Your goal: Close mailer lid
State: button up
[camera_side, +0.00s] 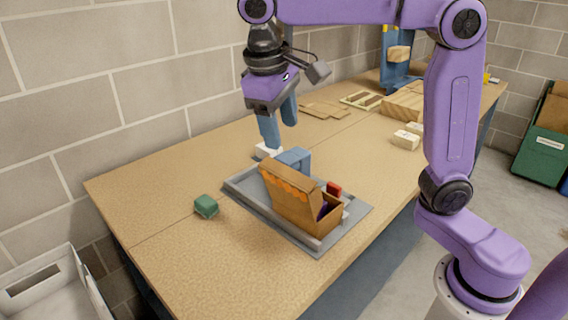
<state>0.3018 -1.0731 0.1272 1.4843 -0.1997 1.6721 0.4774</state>
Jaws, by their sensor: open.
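The mailer (302,205) is a brown cardboard box standing on a grey tray (247,191) on the workbench. Its lid (288,181) stands raised along the left and back side, with an orange scalloped band on it. A red item (334,189) and a dark purple item (324,208) show at the mailer's open right end. My gripper (280,133) is open, pointing down, above and behind the mailer. Its fingers are blue and appear apart from the lid. A blue block (294,160) is just behind the lid, partly hidden by it.
A green block (206,206) lies on the bench left of the tray. A white object (267,150) sits behind the tray, below my gripper. Pale boxes (406,138), flat cardboard (325,110) and a blue stand (395,60) are farther back. The front left bench is clear.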

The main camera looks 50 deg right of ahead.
aim_at(287, 172)
jog(key=w+r+m, duration=0.3)
jog(key=w+r, duration=0.1)
jog(key=shift+h, duration=0.4)
jog(key=x, duration=1.7)
jog(key=shift+s+f, duration=0.2)
jog(key=shift+s, duration=0.05)
grip_shut()
